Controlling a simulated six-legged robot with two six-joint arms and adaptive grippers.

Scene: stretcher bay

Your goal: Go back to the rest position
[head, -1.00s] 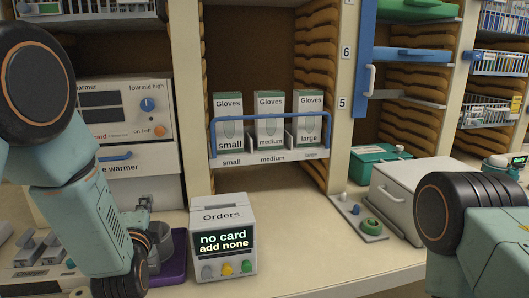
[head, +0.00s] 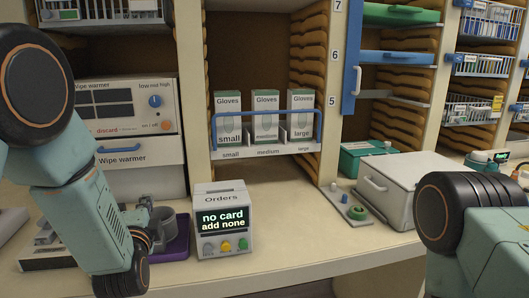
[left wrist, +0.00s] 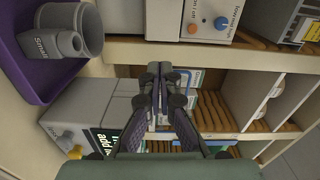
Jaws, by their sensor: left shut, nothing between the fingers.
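In the left wrist view my left gripper (left wrist: 155,84) is shut with nothing between its fingers. It points toward the shelf bay, above the counter. The grey Orders box (left wrist: 72,118) lies to its left in that view.
A purple tray (head: 176,246) lies beside my left arm. Glove boxes (head: 265,116) stand in a rack behind.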

